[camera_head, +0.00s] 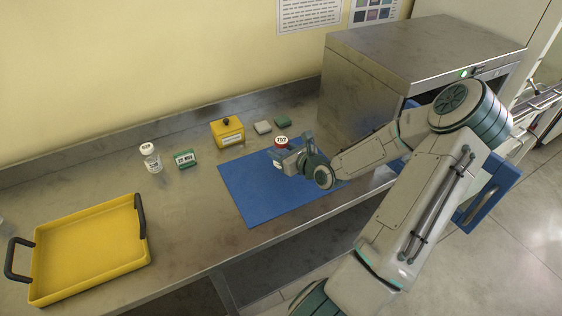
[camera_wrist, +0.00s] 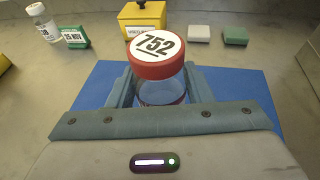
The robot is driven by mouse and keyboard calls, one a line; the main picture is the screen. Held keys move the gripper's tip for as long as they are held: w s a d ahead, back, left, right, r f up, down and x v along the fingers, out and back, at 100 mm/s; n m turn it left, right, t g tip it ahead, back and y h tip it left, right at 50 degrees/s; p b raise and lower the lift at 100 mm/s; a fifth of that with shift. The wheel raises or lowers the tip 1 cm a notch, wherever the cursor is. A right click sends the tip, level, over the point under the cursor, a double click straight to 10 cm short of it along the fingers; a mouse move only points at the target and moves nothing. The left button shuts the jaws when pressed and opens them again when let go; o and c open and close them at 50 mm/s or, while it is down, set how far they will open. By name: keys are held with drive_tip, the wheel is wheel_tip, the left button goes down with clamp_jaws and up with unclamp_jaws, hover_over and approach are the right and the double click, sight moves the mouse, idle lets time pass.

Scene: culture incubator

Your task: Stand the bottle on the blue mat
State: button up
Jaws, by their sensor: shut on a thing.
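The bottle is clear with a red cap and a white lid label reading 752; it shows in the wrist view (camera_wrist: 157,58) and in the head view (camera_head: 281,141). My gripper (camera_head: 291,153) is shut around the bottle's body, which it holds upright. The gripper's jaws also show in the wrist view (camera_wrist: 160,95), one on each side of the bottle. The blue mat (camera_head: 250,194) lies flat on the steel bench below the gripper. The bottle is over the mat's far right part; its base is hidden, so I cannot tell whether it touches the mat.
A yellow tray (camera_head: 88,292) with dark handles is at the left. A white-capped bottle (camera_head: 151,158), a green date block (camera_head: 185,159), a yellow box (camera_head: 228,132), and grey (camera_head: 262,127) and green (camera_head: 282,121) blocks stand behind the mat. A steel incubator (camera_head: 357,100) stands at the right.

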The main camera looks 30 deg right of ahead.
drive_tip(key=shift+a+f, duration=0.1)
drive_tip(key=shift+f, duration=1.9)
drive_tip(key=shift+f, duration=0.2)
drive_tip(key=o, duration=1.1)
